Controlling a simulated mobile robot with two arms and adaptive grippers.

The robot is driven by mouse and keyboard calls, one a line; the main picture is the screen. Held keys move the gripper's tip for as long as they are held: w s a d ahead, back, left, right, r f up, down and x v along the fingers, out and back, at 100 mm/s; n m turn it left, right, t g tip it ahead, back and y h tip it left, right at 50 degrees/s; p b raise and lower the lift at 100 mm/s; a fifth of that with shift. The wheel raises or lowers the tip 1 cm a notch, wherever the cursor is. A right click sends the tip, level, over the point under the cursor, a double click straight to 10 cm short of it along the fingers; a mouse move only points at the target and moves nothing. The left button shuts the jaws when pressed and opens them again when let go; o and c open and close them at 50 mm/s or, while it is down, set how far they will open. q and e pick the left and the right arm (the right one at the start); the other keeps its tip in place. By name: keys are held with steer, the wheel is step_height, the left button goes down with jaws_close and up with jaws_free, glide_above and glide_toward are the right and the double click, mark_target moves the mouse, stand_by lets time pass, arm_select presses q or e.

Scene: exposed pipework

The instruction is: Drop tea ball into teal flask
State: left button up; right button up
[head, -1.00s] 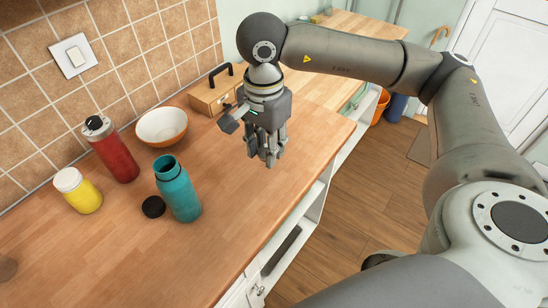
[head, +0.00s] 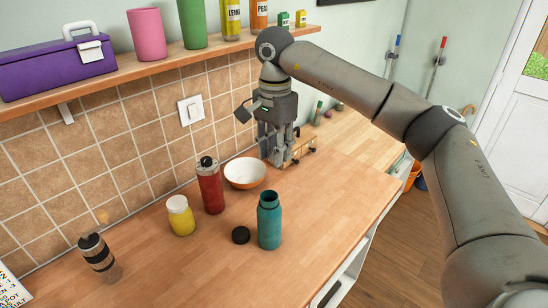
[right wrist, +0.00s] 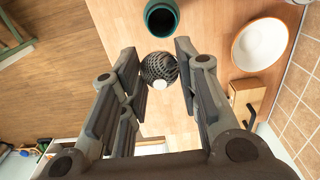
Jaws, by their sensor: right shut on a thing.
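The teal flask (head: 269,222) stands upright and open on the wooden counter. Its open mouth also shows in the right wrist view (right wrist: 161,18). A black lid (head: 241,235) lies beside it. The tea ball (right wrist: 159,68), a dark mesh ball with a pale spot, sits between the fingertips of my right gripper (right wrist: 160,75). My left gripper is not in view.
A red bottle (head: 210,188), a yellow jar (head: 181,216) and a white-orange bowl (head: 245,172) stand left of and behind the flask. A wooden box (head: 299,150) is behind my gripper. A shelf (head: 130,74) holds several containers.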

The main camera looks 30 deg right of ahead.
steer(key=shift+f, duration=0.45)
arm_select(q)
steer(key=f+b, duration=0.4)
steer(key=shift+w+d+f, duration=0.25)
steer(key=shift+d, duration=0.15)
arm_select(e)
step_height(320, 180, down, 5)
steer(key=shift+d+f, duration=0.1)
steer(key=o, duration=0.9)
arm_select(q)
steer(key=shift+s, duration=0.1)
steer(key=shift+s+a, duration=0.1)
